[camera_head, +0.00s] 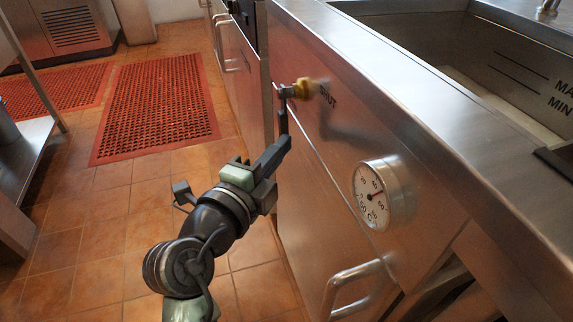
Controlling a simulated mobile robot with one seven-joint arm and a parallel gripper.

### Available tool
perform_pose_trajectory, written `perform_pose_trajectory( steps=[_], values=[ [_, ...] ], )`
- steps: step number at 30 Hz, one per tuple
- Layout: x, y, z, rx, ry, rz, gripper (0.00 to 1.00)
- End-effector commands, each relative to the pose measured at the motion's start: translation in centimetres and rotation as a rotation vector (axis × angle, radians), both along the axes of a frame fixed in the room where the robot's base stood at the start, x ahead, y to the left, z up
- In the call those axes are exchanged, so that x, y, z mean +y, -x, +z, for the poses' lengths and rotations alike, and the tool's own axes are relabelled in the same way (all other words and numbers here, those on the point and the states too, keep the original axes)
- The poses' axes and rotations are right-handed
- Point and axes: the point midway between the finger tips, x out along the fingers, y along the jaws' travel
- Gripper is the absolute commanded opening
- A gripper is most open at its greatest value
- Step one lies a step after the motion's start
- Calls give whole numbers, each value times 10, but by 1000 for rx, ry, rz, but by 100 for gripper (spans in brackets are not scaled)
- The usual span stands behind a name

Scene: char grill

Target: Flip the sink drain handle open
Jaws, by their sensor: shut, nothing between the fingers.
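The drain handle (303,88) is a small yellow lever on a metal stem, on the steel front panel below the counter edge. My gripper (284,104) is shut, with nothing held. Its thin fingertips point up and are at or just below the left end of the handle's stem. I cannot tell whether they touch it. The sink basin (505,75) is at the upper right, with MAX and MIN lines on its inner wall.
A round dial gauge (373,195) sticks out of the panel to the right of my arm. A bar handle (350,285) sits below it, and another door handle (228,55) is farther along. The tiled floor with red mats (160,105) is open at left. A steel shelf (25,150) stands at the left edge.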

Motion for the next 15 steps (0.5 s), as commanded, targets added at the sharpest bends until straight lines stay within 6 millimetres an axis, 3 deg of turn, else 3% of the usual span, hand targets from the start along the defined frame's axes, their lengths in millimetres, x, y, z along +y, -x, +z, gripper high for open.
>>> perform_pose_trajectory(
  steps=[1, 15],
  values=[
    [1, -2, -10, -21, -7, 1, 0],
    [3, -9, -8, -127, -42, 1, 0]
  ],
)
